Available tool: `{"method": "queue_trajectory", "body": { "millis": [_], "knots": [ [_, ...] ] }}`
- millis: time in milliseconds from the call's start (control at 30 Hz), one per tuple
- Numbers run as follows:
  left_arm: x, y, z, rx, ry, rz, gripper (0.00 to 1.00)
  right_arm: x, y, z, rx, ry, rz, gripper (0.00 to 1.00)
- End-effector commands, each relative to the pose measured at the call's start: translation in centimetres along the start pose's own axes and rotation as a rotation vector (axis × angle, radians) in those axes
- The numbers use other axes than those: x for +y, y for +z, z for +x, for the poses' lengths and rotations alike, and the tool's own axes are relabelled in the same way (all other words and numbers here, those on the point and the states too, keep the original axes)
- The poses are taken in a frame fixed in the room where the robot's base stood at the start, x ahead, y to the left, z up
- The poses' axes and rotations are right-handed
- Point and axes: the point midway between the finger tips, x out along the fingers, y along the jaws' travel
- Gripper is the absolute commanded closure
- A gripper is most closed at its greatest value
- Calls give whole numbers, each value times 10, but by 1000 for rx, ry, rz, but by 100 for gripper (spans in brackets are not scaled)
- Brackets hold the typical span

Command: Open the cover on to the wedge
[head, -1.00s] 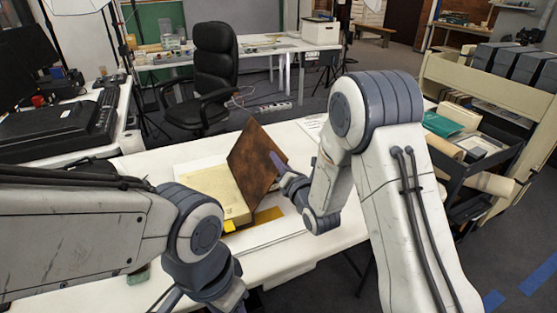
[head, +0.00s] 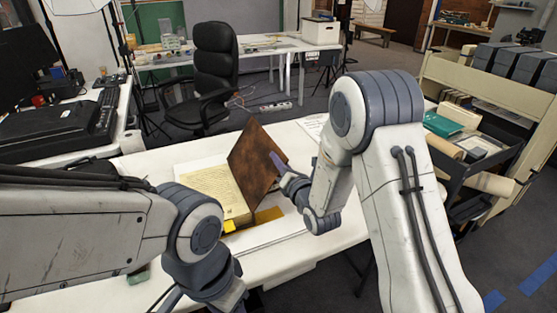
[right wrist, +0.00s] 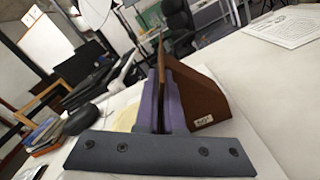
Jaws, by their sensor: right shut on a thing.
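The open book (head: 215,194) lies on the white table with a page of writing facing up. Its brown cover (head: 257,160) stands raised and tilted at the book's right side. My right gripper (head: 276,160) is shut on the cover's right edge. In the right wrist view the cover (right wrist: 161,48) shows thin and edge-on between the purple fingers (right wrist: 163,95). A brown wedge (right wrist: 205,97) with a small white label stands close beside the fingers there; the head view does not show it clearly. My left gripper is at the bottom edge, mostly cut off.
A printed sheet (right wrist: 296,28) lies on the table. A trolley (head: 478,150) stands at the right. The table front (head: 290,258) is clear.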

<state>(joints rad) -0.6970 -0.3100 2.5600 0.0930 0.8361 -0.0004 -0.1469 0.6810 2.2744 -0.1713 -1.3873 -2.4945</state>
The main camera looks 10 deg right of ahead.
Motion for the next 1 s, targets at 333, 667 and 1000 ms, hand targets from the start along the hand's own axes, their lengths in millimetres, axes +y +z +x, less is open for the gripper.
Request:
{"method": "queue_trajectory", "body": {
  "millis": [333,667,1000],
  "knots": [
    [-2,1,23,0,0,0,50,26,-5,2,-2,3,-158,100],
    [-2,1,23,0,0,0,50,32,-4,3,1,1,-198,100],
    [-2,1,23,0,0,0,50,32,-3,2,0,0,-197,64]
  ]
}}
